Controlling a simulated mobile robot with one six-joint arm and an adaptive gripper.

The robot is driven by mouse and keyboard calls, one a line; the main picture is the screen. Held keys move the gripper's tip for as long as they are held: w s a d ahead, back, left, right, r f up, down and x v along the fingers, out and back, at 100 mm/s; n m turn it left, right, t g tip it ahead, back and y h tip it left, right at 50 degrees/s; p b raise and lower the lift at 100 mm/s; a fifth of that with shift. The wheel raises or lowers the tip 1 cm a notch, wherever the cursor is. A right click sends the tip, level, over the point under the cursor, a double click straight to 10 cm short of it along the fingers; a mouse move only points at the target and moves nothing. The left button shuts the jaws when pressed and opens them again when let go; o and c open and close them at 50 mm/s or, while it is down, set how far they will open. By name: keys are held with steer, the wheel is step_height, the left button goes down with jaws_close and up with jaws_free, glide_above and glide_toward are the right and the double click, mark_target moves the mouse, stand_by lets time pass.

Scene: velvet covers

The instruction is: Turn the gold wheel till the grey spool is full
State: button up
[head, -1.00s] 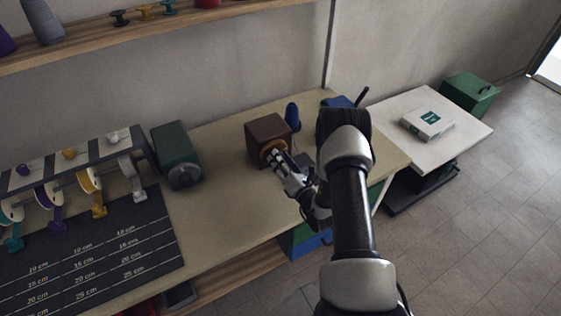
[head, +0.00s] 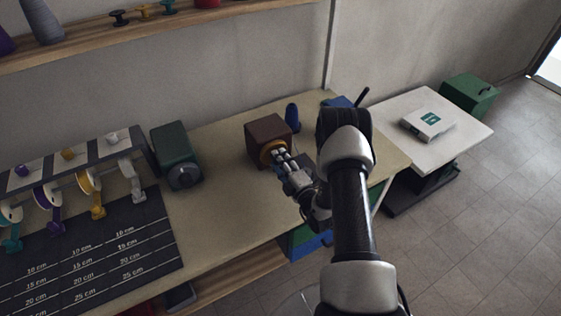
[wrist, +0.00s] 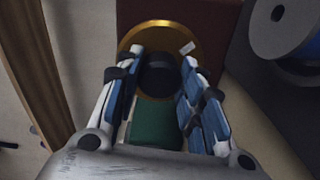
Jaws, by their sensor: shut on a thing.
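The gold wheel (head: 266,152) is on the front of a brown box (head: 267,131) on the workbench. It also shows in the wrist view as a gold ring (wrist: 150,28) around a dark centre. My gripper (head: 279,155) is shut on the wheel, and its fingers (wrist: 160,70) lie on both sides of the dark centre in the wrist view. A round grey flange with a dark hub (wrist: 281,28) and blue beside it shows at the upper right of the wrist view. I cannot tell whether this is the grey spool, nor how full it is.
A green machine with a grey disc (head: 174,150) stands left on the bench. A dark mat with centimetre marks (head: 150,252) and a rack of coloured spools are further left. A blue cone (head: 292,117) stands behind the brown box. A white side table (head: 455,142) is at right.

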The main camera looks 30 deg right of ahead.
steer(key=shift+m, duration=1.9)
steer(key=o, duration=1.1)
steer(key=shift+c, duration=0.2)
steer(key=s, duration=1.2)
steer(key=shift+d, duration=0.2)
